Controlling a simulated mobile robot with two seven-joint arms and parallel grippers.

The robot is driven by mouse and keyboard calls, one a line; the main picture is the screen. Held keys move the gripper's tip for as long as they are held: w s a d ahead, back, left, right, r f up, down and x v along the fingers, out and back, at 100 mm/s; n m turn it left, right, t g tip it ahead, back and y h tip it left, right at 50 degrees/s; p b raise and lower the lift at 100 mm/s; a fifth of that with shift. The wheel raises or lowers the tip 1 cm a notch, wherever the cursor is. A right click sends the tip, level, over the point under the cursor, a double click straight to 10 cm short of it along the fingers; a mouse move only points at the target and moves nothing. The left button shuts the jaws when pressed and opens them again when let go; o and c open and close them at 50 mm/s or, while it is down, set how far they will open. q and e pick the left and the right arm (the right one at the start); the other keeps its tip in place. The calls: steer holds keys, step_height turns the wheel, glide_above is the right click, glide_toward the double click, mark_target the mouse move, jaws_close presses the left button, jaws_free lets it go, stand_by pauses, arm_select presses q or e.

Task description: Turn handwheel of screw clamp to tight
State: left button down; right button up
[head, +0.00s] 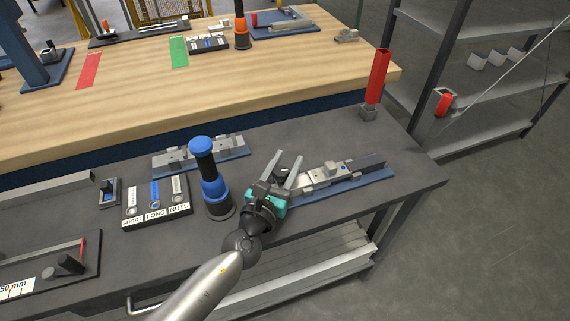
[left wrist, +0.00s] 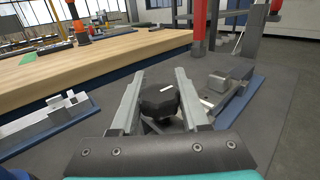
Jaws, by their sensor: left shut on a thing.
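The screw clamp (head: 338,172) is a grey metal vise on a blue base plate, lying on the dark bench in the head view. It also shows at the right in the left wrist view (left wrist: 232,84). Its handwheel (left wrist: 158,101) is a dark, faceted knob with a white mark, between my left fingers in the left wrist view. My left gripper (head: 288,162) is at the clamp's left end, shut on the handwheel. In the head view the gripper mostly hides the handwheel. My right gripper is not in view.
A blue-and-black screwdriver-like tool (head: 212,178) stands upright close left of my gripper. A second grey fixture (head: 195,153) lies behind it. A labelled tray (head: 157,215) sits further left. A red upright post (head: 378,76) stands at the back right. Bare bench lies right of the clamp.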

arm_select(q)
steer(key=shift+c, duration=2)
jaws_free()
steer(key=v, duration=1.4)
steer(key=shift+d+f+b, duration=0.1)
steer(key=shift+b, duration=0.25)
steer(key=shift+s+a, duration=0.3)
steer(key=shift+s, duration=0.3)
